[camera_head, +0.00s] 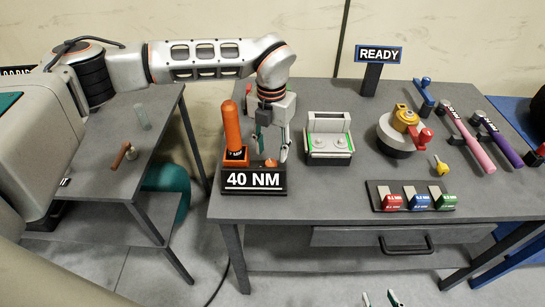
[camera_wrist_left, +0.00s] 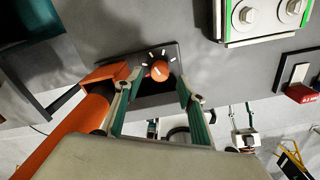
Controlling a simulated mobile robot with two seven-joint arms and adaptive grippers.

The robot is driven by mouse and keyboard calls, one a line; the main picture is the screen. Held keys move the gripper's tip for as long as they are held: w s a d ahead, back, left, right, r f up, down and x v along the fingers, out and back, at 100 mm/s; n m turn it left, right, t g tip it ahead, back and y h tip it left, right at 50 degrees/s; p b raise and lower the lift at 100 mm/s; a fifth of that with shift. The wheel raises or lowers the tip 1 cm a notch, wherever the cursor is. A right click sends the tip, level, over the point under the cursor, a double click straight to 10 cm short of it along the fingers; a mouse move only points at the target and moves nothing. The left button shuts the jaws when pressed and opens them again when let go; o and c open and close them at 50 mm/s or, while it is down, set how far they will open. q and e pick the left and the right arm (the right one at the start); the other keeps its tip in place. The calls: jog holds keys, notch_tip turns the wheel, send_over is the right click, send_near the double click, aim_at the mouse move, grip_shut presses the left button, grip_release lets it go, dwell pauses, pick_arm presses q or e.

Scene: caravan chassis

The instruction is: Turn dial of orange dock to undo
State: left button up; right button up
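The orange dock (camera_head: 254,191) stands at the table's left front corner, with a dark base and a "40 NM" sign. Its small orange dial (camera_head: 270,162) lies on the base, right of an upright orange tool (camera_head: 232,127). In the left wrist view the dial (camera_wrist_left: 160,70) has a white mark and white ticks around it. My left gripper (camera_head: 272,156) points down over the dial; its open fingers stand either side of it, with gaps visible in the wrist view (camera_wrist_left: 158,80). My right gripper (camera_head: 380,298) shows only its fingertips at the bottom edge, apart and empty.
A green-edged fixture (camera_head: 329,146) stands right of the dial. A round grey-and-yellow device (camera_head: 400,133), a tray of coloured blocks (camera_head: 411,196) and pink and purple tools (camera_head: 473,143) are further right. A "READY" sign (camera_head: 379,54) stands at the back.

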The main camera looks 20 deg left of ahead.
aim_at(272, 161)
pick_arm(q)
notch_tip(272, 161, down, 4)
jog(key=shift+r, duration=0.15)
jog(key=shift+d+f, duration=0.1)
jog(key=shift+f, duration=0.3)
pick_arm(e)
jog(key=shift+f, duration=0.1)
pick_arm(q)
jog(key=c, duration=1.1)
